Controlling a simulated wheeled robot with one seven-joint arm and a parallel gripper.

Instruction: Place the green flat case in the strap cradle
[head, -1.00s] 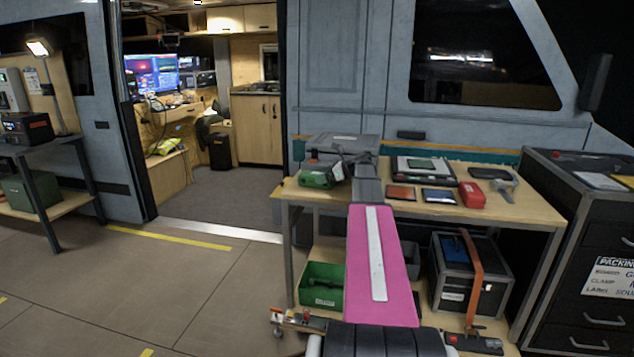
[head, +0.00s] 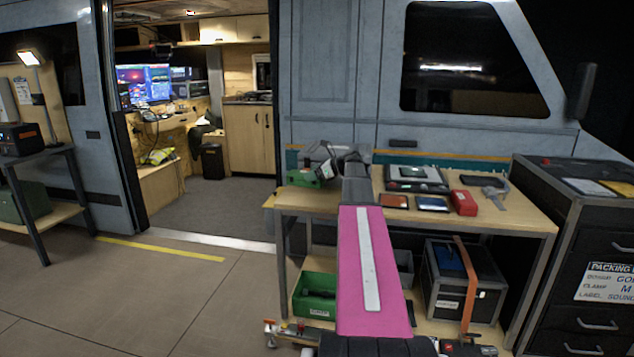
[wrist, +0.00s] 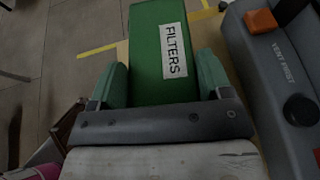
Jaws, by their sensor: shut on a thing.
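The green flat case, labelled FILTERS in the wrist view (wrist: 148,40), sits between the two fingers of my gripper (wrist: 162,80), which is shut on it. In the head view the green case (head: 303,177) is over the left end of the workbench top, and my gripper (head: 324,168) is partly hidden by my arm. I cannot tell whether the case touches the bench. A dark box (head: 452,292) with an orange strap (head: 467,270) over it stands on the lower shelf; I cannot tell whether this is the strap cradle.
A grey case (wrist: 275,75) marked VENT FIRST is close on the right in the wrist view. The workbench (head: 510,212) holds a red box (head: 464,203), small tablets and a clamp. A green bin (head: 316,296) is on the lower shelf. A black drawer cabinet (head: 560,250) stands right.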

